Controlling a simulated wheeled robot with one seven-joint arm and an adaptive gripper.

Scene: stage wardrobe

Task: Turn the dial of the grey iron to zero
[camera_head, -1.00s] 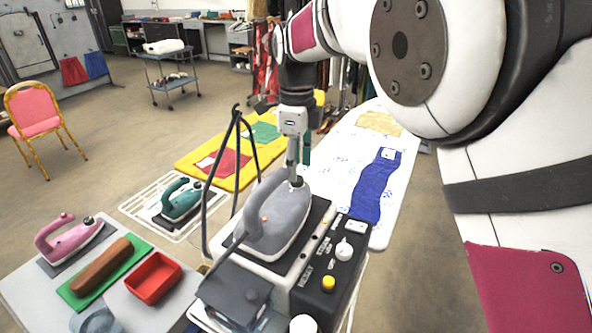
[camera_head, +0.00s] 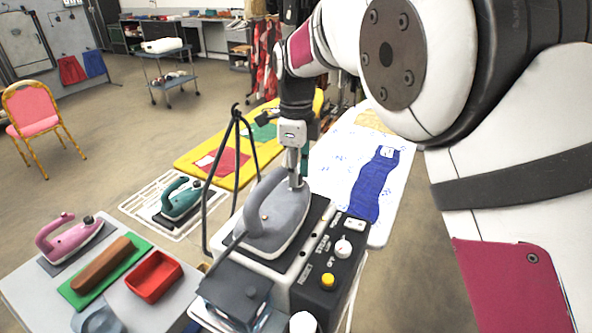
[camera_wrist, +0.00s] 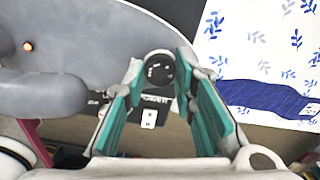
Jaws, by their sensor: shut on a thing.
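In the wrist view the iron (camera_wrist: 70,45) fills the upper left. Its dark round dial (camera_wrist: 160,69) lies between my fingertips, with a label partly reading "POWER" just below it. My gripper (camera_head: 297,180) reaches down to the far end of the iron. In the wrist view my gripper (camera_wrist: 162,72) has its teal-lined fingers closed on the dial's two sides. The dial's pointer and marks are too small to read. The head view hides the dial.
The station's front panel has a white knob (camera_head: 343,247) and a yellow button (camera_head: 327,281). A black cord stand (camera_head: 236,150) rises left of the iron. A teal iron (camera_head: 181,200) and a pink iron (camera_head: 68,238) stand further left. The ironing board (camera_head: 338,165) is at right.

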